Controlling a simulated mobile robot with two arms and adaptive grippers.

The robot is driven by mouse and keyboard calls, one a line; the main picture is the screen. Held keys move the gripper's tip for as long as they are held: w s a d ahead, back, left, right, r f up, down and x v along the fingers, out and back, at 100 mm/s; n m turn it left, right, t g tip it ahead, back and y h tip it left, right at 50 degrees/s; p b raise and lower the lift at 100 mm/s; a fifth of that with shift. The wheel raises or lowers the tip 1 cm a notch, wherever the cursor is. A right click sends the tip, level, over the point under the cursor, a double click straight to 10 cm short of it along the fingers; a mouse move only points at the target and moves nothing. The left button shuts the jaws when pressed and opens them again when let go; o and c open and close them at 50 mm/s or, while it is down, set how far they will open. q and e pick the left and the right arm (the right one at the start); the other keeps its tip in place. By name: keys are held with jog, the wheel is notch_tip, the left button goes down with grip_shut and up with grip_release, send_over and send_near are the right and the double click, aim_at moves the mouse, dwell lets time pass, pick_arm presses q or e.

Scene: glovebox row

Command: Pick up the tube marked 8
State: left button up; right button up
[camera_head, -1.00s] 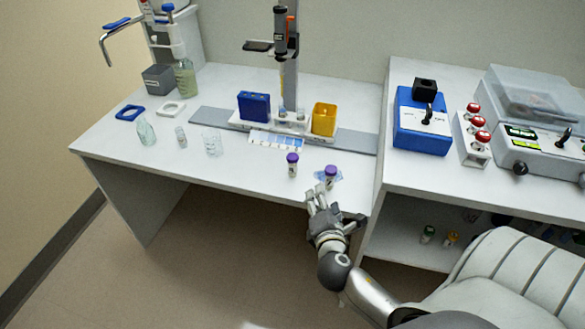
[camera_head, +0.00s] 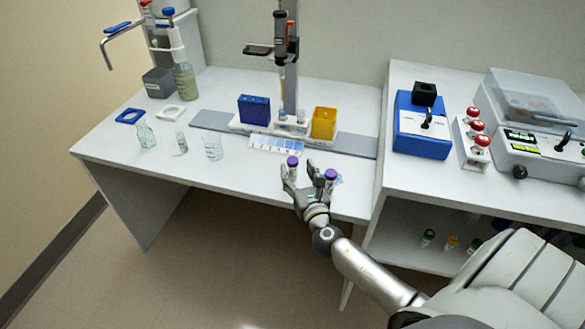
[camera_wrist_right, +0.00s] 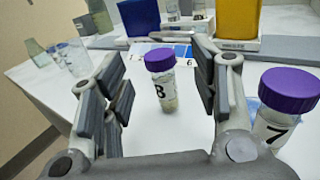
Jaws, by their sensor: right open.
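The tube marked 8 (camera_wrist_right: 161,87) has a purple cap and stands upright on the white bench. In the right wrist view it is between the open fingers of my right gripper (camera_wrist_right: 160,100), apart from both finger pads. In the head view its purple cap (camera_head: 292,161) shows above my right gripper (camera_head: 305,180), whose fingers hide part of the tube. A second purple-capped tube, marked 7 (camera_wrist_right: 277,115), stands just outside the right-hand finger; its cap also shows in the head view (camera_head: 330,174). My left gripper is not in view.
A strip of blue and white numbered squares (camera_head: 274,144) lies behind the tubes. A blue holder (camera_head: 254,109) and a yellow holder (camera_head: 324,122) stand behind it. Clear glassware (camera_head: 213,147) is to the left. The bench's front middle is clear.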

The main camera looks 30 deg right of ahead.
aim_at(294, 165)
jog(key=x, duration=0.5)
jog(key=shift+w+f, duration=0.1)
jog(key=shift+w, duration=0.05)
jog(key=c, duration=1)
